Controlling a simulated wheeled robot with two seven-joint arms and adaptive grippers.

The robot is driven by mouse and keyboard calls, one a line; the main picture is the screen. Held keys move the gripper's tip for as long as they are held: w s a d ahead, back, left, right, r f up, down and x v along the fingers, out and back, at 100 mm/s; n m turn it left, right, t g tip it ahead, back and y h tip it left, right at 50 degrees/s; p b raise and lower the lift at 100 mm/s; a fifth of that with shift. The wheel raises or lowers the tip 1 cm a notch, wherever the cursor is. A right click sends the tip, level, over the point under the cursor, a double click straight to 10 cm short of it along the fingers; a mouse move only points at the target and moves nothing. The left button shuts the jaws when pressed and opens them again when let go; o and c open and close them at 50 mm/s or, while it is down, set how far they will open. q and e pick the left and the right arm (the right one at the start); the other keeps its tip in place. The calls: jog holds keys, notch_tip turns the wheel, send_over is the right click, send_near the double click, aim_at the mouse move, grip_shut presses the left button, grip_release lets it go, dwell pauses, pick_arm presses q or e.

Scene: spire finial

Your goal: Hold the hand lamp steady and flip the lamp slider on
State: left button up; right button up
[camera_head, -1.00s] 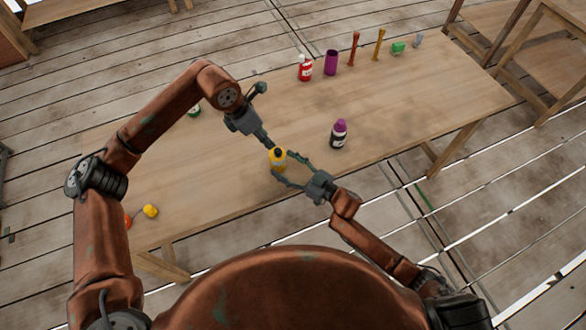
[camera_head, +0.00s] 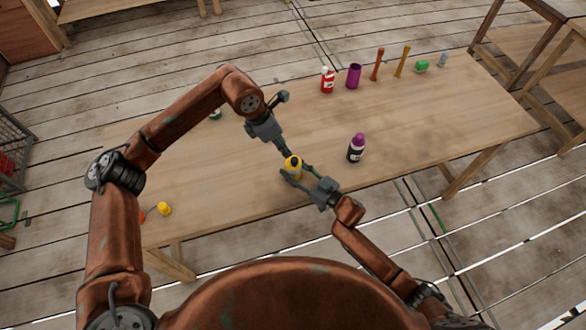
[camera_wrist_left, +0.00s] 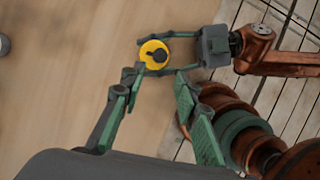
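The hand lamp is yellow with a dark top; it stands on the table in the head view (camera_head: 293,167). In the left wrist view it shows from above as a yellow disc (camera_wrist_left: 147,47) with a dark knob-like part, probably the slider (camera_wrist_left: 156,55). My right gripper (camera_head: 295,172) reaches in from the right, one finger along each side of the lamp, and appears shut on it. My left gripper (camera_head: 284,150) is above and just behind the lamp. In the left wrist view its fingers (camera_wrist_left: 158,105) are spread with nothing between them.
A dark bottle with a purple cap (camera_head: 356,148) stands right of the lamp. A red bottle (camera_head: 327,80), a purple cup (camera_head: 354,76) and several small items line the back edge. A yellow-and-orange item (camera_head: 163,209) lies front left. The table's middle is mostly bare.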

jog(key=c, duration=0.6)
pick_arm(q)
jog(key=shift+c, duration=0.7)
pick_arm(e)
jog(key=shift+c, duration=0.3)
pick_arm(q)
jog(key=s+d+f+h, duration=0.1)
jog(key=s+d+f, duration=0.1)
jog(key=s+d+f+g+h, duration=0.1)
jog(key=s+d+f, duration=0.1)
jog(key=s, duration=0.1)
jog(key=s+d+f+g+h, duration=0.1)
jog(key=s+d+f+h, duration=0.1)
jog(key=d+f, duration=0.1)
jog(key=shift+s+n, duration=0.15)
jog(key=shift+n, duration=0.15)
grip_shut()
jog(key=s+d+n+t+h, duration=0.2)
jog(key=s+d+n+h, duration=0.35)
jog(key=s+h, duration=0.2)
jog(key=a+f+n+t+y, duration=0.4)
jog(key=a+n+t, duration=0.8)
jog(key=a+n, duration=0.3)
jog(key=shift+a+n+t, duration=0.3)
jog(key=shift+a+n, duration=0.1)
jog(key=shift+n, duration=0.75)
